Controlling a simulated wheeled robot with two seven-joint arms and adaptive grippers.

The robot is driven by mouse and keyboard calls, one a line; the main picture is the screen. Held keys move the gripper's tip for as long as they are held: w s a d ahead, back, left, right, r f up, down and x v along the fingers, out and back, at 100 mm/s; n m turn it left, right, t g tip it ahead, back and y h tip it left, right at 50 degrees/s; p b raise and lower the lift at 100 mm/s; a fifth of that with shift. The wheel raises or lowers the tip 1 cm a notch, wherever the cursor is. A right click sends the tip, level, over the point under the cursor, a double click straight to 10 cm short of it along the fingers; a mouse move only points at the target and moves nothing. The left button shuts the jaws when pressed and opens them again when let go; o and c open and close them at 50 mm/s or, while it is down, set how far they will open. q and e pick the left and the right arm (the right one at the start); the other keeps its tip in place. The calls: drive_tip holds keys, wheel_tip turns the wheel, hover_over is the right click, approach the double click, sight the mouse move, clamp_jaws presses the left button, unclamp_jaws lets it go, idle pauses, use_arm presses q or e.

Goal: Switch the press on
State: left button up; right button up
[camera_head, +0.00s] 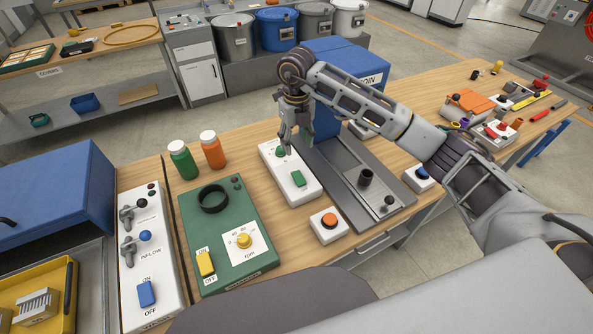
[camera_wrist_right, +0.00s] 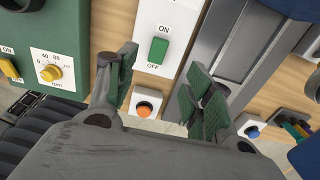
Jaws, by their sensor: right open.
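The press is a blue machine (camera_head: 345,62) whose front label is partly hidden by my right arm, with a grey bed (camera_head: 352,165) in front. In the right wrist view the rocker (camera_wrist_right: 159,50) sits between ON and OFF labels; I cannot tell which side is pressed. My right gripper (camera_head: 287,147) points down over the box's far end, beyond the rocker. In the wrist view its fingers (camera_wrist_right: 160,80) are apart and empty.
A white box with an orange button (camera_head: 329,221) stands nearer. A green rpm unit (camera_head: 225,235) with a yellow switch and a white INFLOW panel (camera_head: 150,255) are left. Green (camera_head: 183,160) and orange (camera_head: 212,150) bottles stand behind. A dark cylinder (camera_head: 366,177) is on the bed.

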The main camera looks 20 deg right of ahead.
sight(297, 173)
drive_tip(key=shift+f+p, duration=0.95)
drive_tip(key=shift+f, duration=5.95)
drive_tip(key=c, duration=1)
